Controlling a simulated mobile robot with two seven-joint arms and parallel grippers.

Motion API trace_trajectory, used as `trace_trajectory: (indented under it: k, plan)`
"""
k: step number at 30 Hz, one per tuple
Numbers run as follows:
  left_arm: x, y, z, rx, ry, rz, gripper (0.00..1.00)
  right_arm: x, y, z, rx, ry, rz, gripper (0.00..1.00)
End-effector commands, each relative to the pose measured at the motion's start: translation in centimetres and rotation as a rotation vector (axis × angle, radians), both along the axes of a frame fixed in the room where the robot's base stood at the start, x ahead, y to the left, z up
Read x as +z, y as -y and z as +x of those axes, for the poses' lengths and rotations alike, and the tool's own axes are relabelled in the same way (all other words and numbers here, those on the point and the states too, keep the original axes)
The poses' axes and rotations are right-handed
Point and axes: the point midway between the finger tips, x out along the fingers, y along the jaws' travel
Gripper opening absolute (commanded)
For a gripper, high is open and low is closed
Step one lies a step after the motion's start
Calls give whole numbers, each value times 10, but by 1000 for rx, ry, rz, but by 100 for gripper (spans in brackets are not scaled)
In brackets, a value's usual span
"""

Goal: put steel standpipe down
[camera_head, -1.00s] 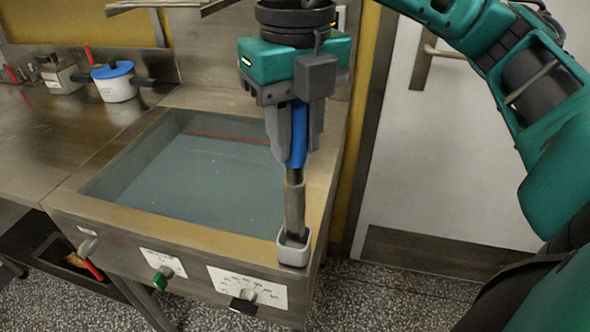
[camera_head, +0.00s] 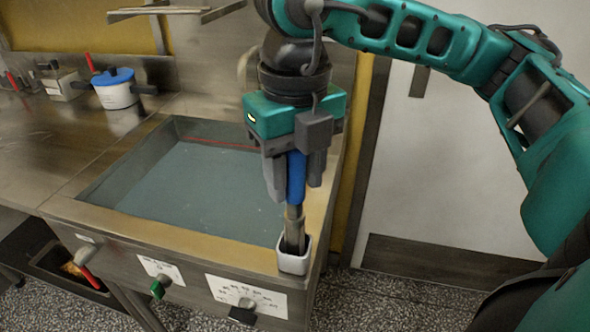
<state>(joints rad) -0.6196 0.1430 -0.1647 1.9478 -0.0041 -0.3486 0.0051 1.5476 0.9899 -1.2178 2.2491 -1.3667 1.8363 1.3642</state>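The steel standpipe (camera_head: 294,222) has a blue upper grip (camera_head: 296,177) and stands about upright. Its lower end is inside a small white square cup (camera_head: 293,262) at the front right corner of the basin, so its foot is hidden. My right gripper (camera_head: 296,190) points down over it. Its grey fingers stand apart on either side of the blue grip and look open. My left gripper is not in view.
The steel basin (camera_head: 100,190) with grey-blue liquid lies left of the cup. Its front panel has a green knob (camera_head: 157,290) and a black knob (camera_head: 243,312). A blue-lidded white pot (camera_head: 117,92) stands back left. A white door is at right.

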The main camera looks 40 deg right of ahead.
Motion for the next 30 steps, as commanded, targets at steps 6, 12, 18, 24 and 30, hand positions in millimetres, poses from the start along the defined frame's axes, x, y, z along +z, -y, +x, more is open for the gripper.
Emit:
trace_trajectory:
  k: [6,12,18,24,30]
  plan:
    - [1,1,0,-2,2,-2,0,0,0,0,0,0,0,54]
    - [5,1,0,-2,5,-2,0,4,0,0,0,1,0,54]
    - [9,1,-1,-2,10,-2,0,34,-1,1,0,6,3,54]
    - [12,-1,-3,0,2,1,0,80,-1,1,1,5,2,54]
    - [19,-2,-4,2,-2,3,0,113,0,1,0,4,0,54]
